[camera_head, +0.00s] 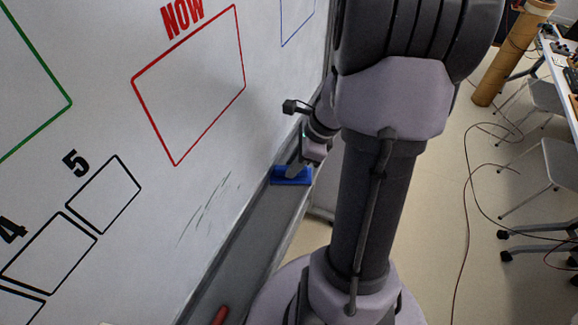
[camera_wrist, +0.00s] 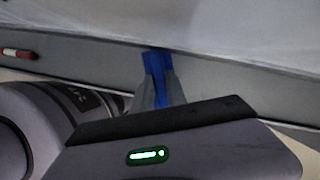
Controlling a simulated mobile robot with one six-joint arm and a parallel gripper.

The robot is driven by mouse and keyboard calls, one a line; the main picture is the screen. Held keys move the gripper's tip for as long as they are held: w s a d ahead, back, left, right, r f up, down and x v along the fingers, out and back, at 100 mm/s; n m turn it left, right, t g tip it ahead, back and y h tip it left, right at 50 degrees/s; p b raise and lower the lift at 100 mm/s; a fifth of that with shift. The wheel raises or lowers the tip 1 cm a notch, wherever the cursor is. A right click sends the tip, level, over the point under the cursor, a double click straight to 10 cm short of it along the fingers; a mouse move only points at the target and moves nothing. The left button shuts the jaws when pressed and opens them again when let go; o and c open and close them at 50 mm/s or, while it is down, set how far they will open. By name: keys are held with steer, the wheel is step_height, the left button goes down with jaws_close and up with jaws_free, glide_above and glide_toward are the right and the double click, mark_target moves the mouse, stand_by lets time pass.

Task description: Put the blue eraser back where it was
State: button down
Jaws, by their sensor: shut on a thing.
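The blue eraser (camera_head: 291,176) is at the ledge along the bottom of the whiteboard in the head view. My gripper (camera_head: 298,168) is shut on it from above. In the wrist view the blue eraser (camera_wrist: 157,76) shows between the grey fingers of my gripper (camera_wrist: 157,92), against the grey ledge (camera_wrist: 230,80). Whether the eraser rests on the ledge or hangs just above it, I cannot tell. My arm hides part of the ledge's far end.
The whiteboard (camera_head: 200,130) has drawn boxes, the word NOW and some dark pen strokes. A red marker (camera_head: 220,315) lies on the ledge nearer to me; it also shows in the wrist view (camera_wrist: 20,53). Chairs, cables and a cardboard tube (camera_head: 510,55) stand at the right.

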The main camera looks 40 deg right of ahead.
steer(key=shift+f+b, duration=0.75)
steer(key=shift+f, duration=1.05)
steer(key=c, duration=1.3)
jaws_free()
steer(key=shift+c, duration=0.2)
steer(key=shift+r, duration=0.3)
steer(key=p+v, duration=0.5)
steer(key=v, duration=0.7)
steer(key=shift+r, duration=0.25)
steer(key=shift+s, duration=0.1)
